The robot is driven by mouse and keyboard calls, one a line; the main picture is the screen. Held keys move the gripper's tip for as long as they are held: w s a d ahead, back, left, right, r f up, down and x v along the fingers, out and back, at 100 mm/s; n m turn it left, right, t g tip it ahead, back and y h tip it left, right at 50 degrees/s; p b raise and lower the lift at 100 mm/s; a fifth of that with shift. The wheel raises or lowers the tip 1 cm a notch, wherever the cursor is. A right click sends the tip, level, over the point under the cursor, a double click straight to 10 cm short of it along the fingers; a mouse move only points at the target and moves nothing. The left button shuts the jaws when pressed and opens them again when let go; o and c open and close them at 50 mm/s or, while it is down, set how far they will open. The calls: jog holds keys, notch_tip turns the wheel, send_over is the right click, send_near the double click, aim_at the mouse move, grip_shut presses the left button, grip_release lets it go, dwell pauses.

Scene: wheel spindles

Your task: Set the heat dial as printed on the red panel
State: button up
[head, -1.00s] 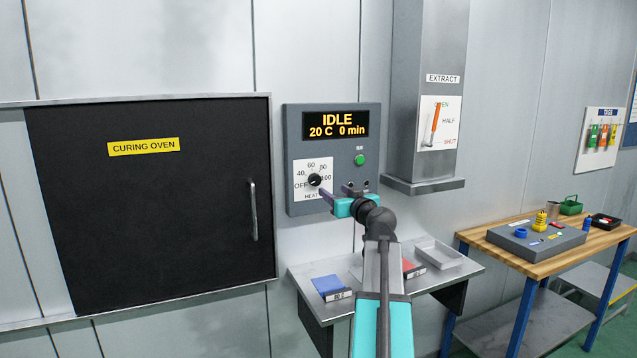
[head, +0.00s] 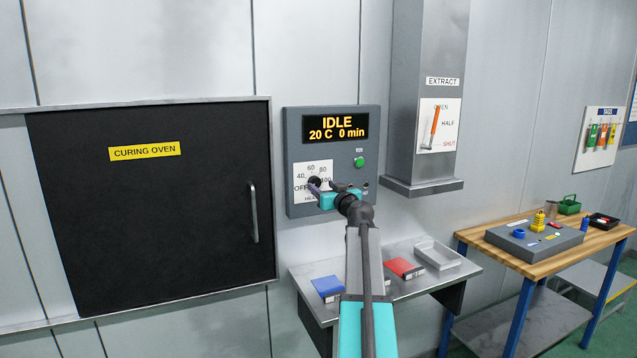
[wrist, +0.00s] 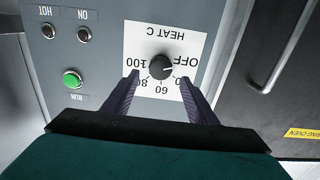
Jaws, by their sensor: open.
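The heat dial (head: 313,183) is a black round knob on a white card marked OFF, 40, 60, 80, 100. In the wrist view the dial (wrist: 160,67) appears upside down, and a pale mark on it seems to face OFF. My gripper (head: 323,185) is open in front of the dial. In the wrist view its fingertips (wrist: 160,79) stand on either side of the knob's lower part, with a gap on each side; contact is not visible. A red panel (head: 403,267) lies on the steel shelf; its print is too small to read.
The display (head: 335,126) reads IDLE, 20 C, 0 min. A green RUN button (head: 359,162) sits right of the dial. A blue panel (head: 328,288) and an empty tray (head: 438,254) share the shelf. The curing oven door (head: 150,200) is shut at left. An extract lever (head: 435,125) is at right.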

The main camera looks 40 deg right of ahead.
aim_at(316, 182)
jog(key=shift+p+x, duration=0.65)
jog(key=shift+x, duration=1.5)
jog(key=c, duration=1)
jog(key=shift+c, duration=0.2)
